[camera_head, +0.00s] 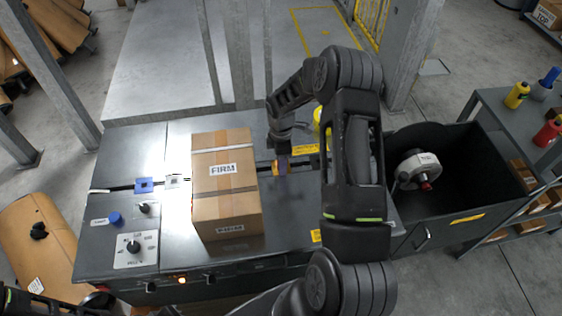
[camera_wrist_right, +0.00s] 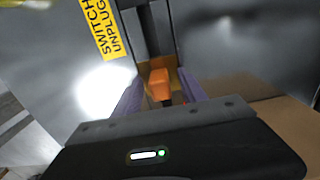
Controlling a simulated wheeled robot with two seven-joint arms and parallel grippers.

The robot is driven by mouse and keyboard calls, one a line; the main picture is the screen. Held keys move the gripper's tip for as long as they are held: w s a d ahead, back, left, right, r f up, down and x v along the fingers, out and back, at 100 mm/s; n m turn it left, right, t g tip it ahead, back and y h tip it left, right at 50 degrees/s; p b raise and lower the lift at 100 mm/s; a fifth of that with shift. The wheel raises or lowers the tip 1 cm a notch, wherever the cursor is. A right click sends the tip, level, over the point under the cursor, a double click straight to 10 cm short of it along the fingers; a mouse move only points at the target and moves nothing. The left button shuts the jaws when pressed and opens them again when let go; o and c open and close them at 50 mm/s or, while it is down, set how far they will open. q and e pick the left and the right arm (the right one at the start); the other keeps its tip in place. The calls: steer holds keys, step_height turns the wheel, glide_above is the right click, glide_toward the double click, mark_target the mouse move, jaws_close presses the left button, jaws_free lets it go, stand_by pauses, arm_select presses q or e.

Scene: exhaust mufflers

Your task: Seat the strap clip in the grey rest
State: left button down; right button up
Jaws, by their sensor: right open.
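An orange block (camera_wrist_right: 159,84), which may be the strap clip, sits in the table's slot right of the box; it also shows in the head view (camera_head: 276,169). My right gripper (camera_wrist_right: 160,76) is open, its purple fingers on either side of the orange block; contact cannot be told. In the head view the right gripper (camera_head: 283,165) points down over the slot and partly hides the block. A pale grey piece (camera_head: 173,181), possibly the grey rest, lies left of the box beside a blue square piece (camera_head: 144,185).
A strapped carton (camera_head: 225,190) marked FIRM stands on the machine table (camera_head: 185,255), close left of my right gripper. A blue knob (camera_head: 115,218) and a dial panel (camera_head: 135,249) are at front left. A dark bin (camera_head: 460,150) holding a reel (camera_head: 419,168) is at right.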

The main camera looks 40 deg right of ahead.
steer(key=shift+c, duration=0.2)
jaws_close()
stand_by(0.6)
